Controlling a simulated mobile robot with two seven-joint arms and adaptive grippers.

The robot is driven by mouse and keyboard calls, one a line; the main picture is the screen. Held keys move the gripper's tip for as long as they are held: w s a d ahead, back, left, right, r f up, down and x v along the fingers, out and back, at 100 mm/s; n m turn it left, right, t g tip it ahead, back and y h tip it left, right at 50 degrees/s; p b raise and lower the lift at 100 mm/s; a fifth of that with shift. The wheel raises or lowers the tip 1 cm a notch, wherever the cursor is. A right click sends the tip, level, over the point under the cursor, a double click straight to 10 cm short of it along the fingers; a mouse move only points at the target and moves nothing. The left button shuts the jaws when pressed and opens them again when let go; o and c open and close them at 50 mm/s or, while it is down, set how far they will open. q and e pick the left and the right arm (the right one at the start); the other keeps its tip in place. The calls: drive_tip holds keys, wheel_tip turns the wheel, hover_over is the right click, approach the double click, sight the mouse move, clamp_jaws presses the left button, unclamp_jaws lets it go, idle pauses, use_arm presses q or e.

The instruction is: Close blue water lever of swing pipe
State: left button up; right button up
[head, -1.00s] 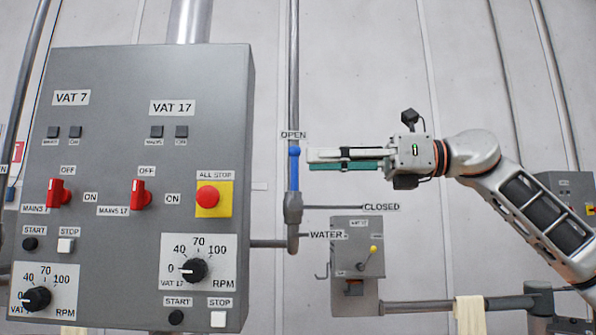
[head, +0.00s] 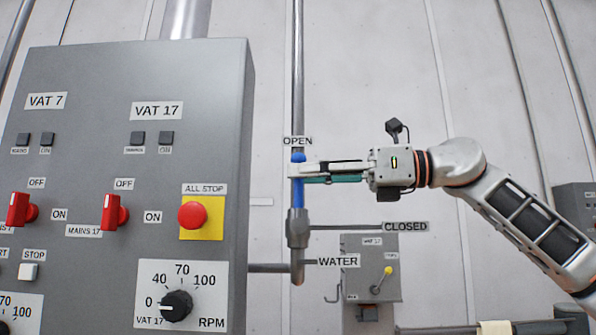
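The blue water lever (head: 298,192) stands upright on the vertical pipe, its top just below the OPEN label (head: 298,142). The CLOSED label (head: 405,227) is lower right, at the end of a thin rod. My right gripper (head: 300,174) reaches in from the right at the lever's upper part. Its pale finger crosses in front of the lever; its teal-edged finger ends at the lever's right side, its tip hidden. I cannot tell whether the fingers press on the lever. My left gripper is not in view.
A grey control panel (head: 75,120) with red switches and a yellow-backed stop button (head: 193,215) stands close on the left. The WATER label (head: 338,261) and a small grey box (head: 370,267) are below my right gripper.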

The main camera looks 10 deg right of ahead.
drive_tip(key=shift+w+a, duration=0.2)
drive_tip(key=shift+a, duration=0.25)
drive_tip(key=shift+w+a, duration=0.15)
drive_tip(key=shift+a, duration=0.15)
clamp_jaws()
drive_tip(key=shift+d, duration=0.15)
